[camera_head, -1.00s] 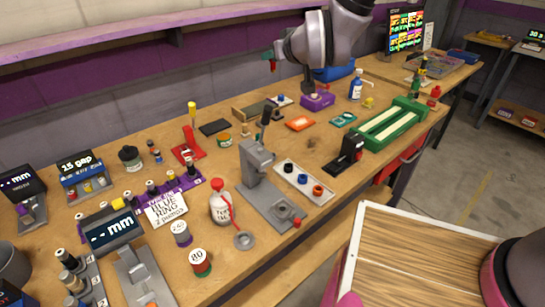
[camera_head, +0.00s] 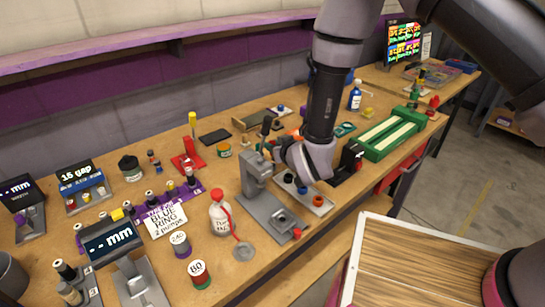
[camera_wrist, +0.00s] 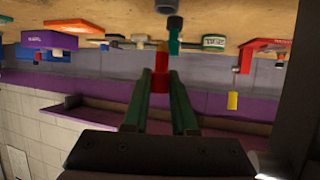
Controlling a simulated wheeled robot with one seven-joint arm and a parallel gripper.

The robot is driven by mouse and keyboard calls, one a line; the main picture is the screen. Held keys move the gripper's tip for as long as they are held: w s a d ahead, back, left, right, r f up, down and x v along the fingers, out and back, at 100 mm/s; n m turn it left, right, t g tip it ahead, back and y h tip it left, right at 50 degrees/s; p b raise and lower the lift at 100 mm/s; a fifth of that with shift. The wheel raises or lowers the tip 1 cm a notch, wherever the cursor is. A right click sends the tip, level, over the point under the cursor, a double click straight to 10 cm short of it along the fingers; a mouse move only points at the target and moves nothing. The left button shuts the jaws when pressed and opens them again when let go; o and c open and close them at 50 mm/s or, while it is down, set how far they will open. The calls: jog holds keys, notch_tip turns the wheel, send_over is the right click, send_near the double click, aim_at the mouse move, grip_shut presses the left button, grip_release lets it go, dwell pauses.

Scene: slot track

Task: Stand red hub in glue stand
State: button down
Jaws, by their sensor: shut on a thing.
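My gripper (camera_head: 268,148) is low over the bench, close behind the grey lever press (camera_head: 256,172). In the wrist view its two green fingers (camera_wrist: 163,76) are shut on a small red piece, the red hub (camera_wrist: 161,62), which shows between their tips. In the head view the hub is too small and too hidden to make out clearly. I cannot tell for sure which fixture is the glue stand. A red stand (camera_head: 188,161) with a yellow-topped post is to the left of my gripper, apart from it.
A green track fixture (camera_head: 385,143) is at right.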

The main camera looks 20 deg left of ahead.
jog(key=shift+f, duration=2.2)
jog(key=shift+f, duration=0.1)
jog(key=c, duration=0.7)
grip_release()
